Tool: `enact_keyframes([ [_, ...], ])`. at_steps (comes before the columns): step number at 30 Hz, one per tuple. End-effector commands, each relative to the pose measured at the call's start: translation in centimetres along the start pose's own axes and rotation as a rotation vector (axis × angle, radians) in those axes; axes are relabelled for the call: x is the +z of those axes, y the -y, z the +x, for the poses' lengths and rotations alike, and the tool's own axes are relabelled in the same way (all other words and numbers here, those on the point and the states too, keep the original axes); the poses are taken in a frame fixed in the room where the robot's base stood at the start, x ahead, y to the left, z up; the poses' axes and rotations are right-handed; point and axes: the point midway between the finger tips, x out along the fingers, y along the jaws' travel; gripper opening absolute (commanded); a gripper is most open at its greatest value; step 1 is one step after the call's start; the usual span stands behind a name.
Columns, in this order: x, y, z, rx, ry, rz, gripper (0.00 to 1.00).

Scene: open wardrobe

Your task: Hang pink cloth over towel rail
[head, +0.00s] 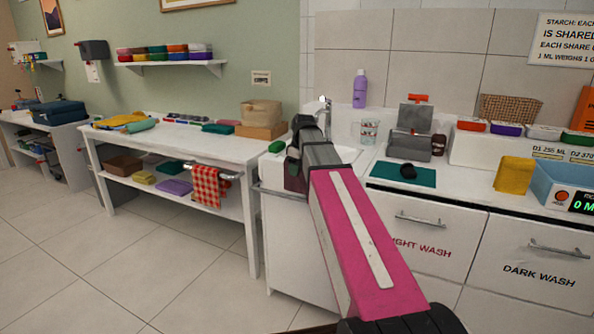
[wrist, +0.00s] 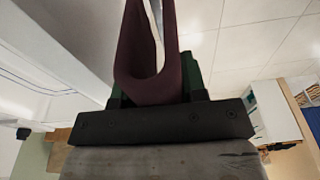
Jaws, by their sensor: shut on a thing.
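A dark pink, maroon-looking cloth (wrist: 146,88) hangs in a fold between my gripper's fingers in the wrist view. In the head view a small maroon part of the cloth (head: 294,182) shows below my gripper (head: 293,158); my arm hides the rest. My gripper is shut on the cloth, in front of the white sink cabinet. A metal rail (head: 271,190) runs along the front of that cabinet, close to the cloth. I cannot tell whether the cloth touches the rail.
A red checked cloth (head: 207,186) hangs on another rail at the end of the white bench (head: 170,143). A sink tap (head: 323,104) stands behind my arm. Dark and light wash drawers with handles (head: 420,220) are on the right. The tiled floor at left is clear.

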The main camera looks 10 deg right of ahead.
Motion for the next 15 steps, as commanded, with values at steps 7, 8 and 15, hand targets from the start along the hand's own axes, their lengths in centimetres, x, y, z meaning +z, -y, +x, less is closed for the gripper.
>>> enact_keyframes([
  [7,0.0,-0.2,1.0,-0.006,-0.004,-0.05,0.1],
  [8,0.1,-0.2,1.2,-0.006,-0.004,-0.049,0.1],
  [15,0.4,-0.1,3.1,-0.006,-0.003,-0.048,0.1],
])
